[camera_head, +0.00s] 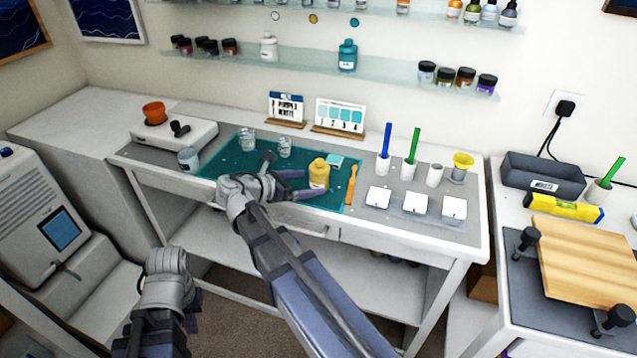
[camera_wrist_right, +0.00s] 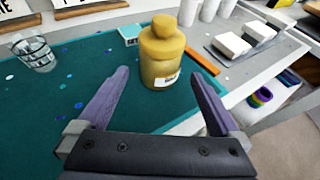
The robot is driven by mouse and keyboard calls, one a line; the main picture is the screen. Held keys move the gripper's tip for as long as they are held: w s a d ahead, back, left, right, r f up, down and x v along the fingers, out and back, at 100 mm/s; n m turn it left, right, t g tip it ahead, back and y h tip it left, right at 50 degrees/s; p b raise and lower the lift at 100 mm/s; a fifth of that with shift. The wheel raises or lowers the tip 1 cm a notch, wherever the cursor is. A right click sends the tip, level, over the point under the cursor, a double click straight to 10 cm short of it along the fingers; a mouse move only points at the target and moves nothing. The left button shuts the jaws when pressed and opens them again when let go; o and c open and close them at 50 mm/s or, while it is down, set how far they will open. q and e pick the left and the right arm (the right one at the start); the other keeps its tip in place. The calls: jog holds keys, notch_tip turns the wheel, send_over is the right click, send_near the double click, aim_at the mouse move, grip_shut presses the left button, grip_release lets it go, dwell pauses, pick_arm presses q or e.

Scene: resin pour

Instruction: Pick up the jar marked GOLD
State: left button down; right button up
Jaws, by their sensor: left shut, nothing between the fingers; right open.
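A gold-yellow jar (camera_head: 319,174) stands upright on the teal mat (camera_head: 222,168) on the workbench. In the right wrist view the jar (camera_wrist_right: 162,58) has a rounded cap and a small white label, too small to read. My right gripper (camera_head: 306,183) is open at the jar, with one finger on either side of its near space. In the right wrist view the gripper (camera_wrist_right: 160,88) has the jar centred between and just beyond its fingertips, with gaps on both sides. My left gripper (camera_head: 190,312) is low at the left, away from the bench, shut and empty.
Clear cups (camera_head: 247,142) stand behind and left of the jar. An orange stick (camera_head: 351,184) lies right of it, and a small pale teal box (camera_head: 335,160) behind. White blocks (camera_head: 416,203) sit further right. A shelf (camera_head: 310,58) with bottles hangs above.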

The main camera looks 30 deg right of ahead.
aim_at(321, 179)
jog(key=shift+r+b+x, duration=0.2)
jog(key=shift+b+x, duration=0.5)
jog(key=shift+x, duration=2.05)
jog(key=shift+w+d, duration=0.1)
jog(key=shift+c, duration=0.2)
grip_shut()
